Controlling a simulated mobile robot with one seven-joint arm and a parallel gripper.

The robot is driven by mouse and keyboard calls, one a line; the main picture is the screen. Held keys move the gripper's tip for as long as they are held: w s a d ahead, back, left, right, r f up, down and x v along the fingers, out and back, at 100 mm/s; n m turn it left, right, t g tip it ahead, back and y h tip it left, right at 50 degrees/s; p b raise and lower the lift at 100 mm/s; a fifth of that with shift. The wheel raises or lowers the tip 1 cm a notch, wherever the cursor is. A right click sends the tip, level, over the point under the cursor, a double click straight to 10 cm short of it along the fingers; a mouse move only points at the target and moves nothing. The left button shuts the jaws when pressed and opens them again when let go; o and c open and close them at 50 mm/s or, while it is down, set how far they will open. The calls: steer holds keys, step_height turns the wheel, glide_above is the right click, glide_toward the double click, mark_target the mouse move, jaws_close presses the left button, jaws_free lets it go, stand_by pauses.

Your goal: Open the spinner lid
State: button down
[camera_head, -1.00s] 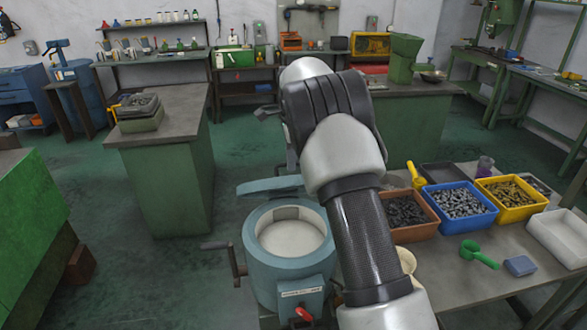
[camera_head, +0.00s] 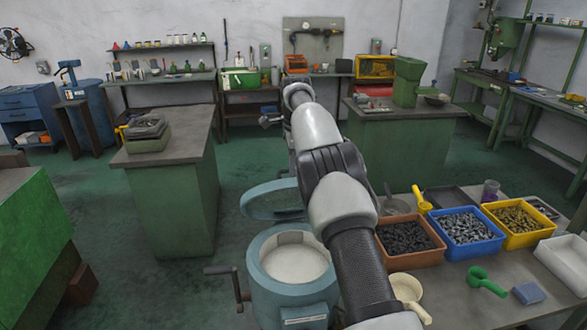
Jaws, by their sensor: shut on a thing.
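The spinner (camera_head: 262,290) is a round blue-grey drum with a pale bowl inside, at lower centre in the head view. Its top is uncovered. The spinner lid (camera_head: 262,203) stands raised at the far rim, tilted back, with its inner face showing. My arm passes over the spinner's right side, and its far end (camera_head: 293,163) comes down at the lid's right edge. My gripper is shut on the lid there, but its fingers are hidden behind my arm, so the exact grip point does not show.
A crank handle (camera_head: 226,272) sticks out left of the spinner. On the right, a workbench (camera_head: 440,302) holds orange, blue (camera_head: 485,246) and yellow bins of parts, a green scoop (camera_head: 487,282) and a cream cup. A green cabinet (camera_head: 170,205) stands behind left. Open floor lies between.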

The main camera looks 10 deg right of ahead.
steer(key=shift+f, duration=0.55)
steer(key=c, duration=2.1)
jaws_free()
steer(key=shift+o, duration=1.4)
steer(key=shift+w+f, duration=0.1)
steer(key=shift+w, duration=0.2)
steer(key=shift+s+r, duration=0.1)
steer(key=shift+r, duration=0.15)
steer(key=shift+s, duration=0.1)
